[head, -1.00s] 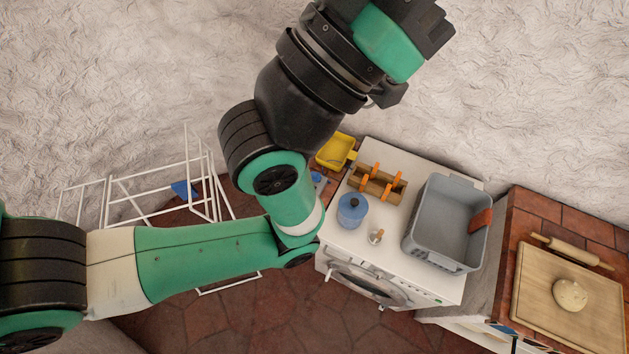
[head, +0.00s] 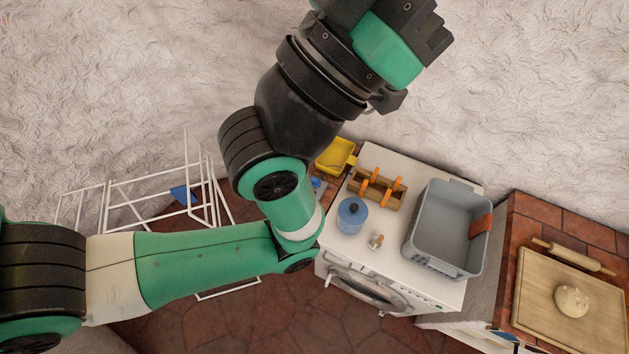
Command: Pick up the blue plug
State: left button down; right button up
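A small blue thing (head: 317,183), possibly the blue plug, shows just left of the white washing machine, beside my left arm. It is small and partly hidden by that arm, so I cannot tell its shape. My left arm comes in from the left, bends near the middle and reaches up past the top edge. Its fingertips do not show. My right gripper is not in view.
The washing machine (head: 397,257) carries a blue lidded jar (head: 352,217), a wooden holder with orange handles (head: 377,190) and a grey bin (head: 438,255). A yellow tray (head: 334,156) lies behind. A white rack (head: 150,178) stands left.

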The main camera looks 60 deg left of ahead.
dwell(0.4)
pick_arm(q)
jog(key=shift+c, duration=1.8)
grip_release()
